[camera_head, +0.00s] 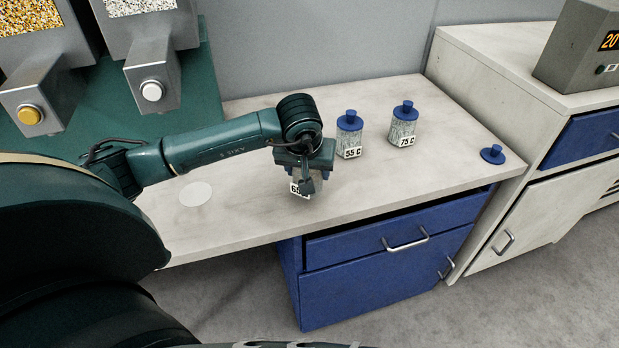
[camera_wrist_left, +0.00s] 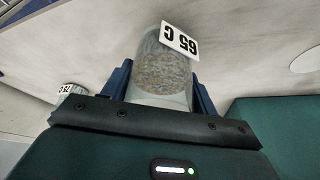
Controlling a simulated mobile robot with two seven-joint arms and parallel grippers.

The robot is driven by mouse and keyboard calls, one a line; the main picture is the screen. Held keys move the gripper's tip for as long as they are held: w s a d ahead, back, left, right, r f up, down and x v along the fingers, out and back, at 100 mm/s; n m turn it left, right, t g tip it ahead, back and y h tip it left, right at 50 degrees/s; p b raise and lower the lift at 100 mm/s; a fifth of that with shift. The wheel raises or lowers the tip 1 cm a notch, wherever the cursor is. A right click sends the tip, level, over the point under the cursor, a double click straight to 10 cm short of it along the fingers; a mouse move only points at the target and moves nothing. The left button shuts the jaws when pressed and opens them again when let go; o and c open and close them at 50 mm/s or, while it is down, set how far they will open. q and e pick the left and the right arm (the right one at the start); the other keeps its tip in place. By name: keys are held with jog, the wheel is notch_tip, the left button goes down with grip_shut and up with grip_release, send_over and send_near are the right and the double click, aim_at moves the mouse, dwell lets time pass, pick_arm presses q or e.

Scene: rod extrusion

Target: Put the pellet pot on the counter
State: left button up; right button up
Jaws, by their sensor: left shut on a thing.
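The pellet pot (camera_wrist_left: 160,75) is a clear jar of grainy pellets with a white "65 C" label. In the left wrist view it sits between the two blue fingers of my left gripper (camera_wrist_left: 161,92), which is shut on it. In the head view my left gripper (camera_head: 307,178) points down over the middle of the pale counter (camera_head: 256,214) and hides most of the pot; part of its label (camera_head: 297,189) shows. I cannot tell whether the pot's base touches the counter. My right gripper is not in view.
Blue-lidded pots marked "55 C" (camera_head: 350,138) and "75 C" (camera_head: 402,129) stand right of my gripper. A loose blue lid (camera_head: 492,154) lies at the counter's right end. A white disc (camera_head: 195,194) lies left. Hoppers (camera_head: 150,62) stand at upper left. The front counter is clear.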

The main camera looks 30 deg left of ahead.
pick_arm(q)
notch_tip(320, 180, down, 3)
jog(key=shift+f, duration=0.1)
jog(key=shift+f, duration=0.2)
jog(key=o, duration=1.4)
jog(key=shift+c, duration=0.2)
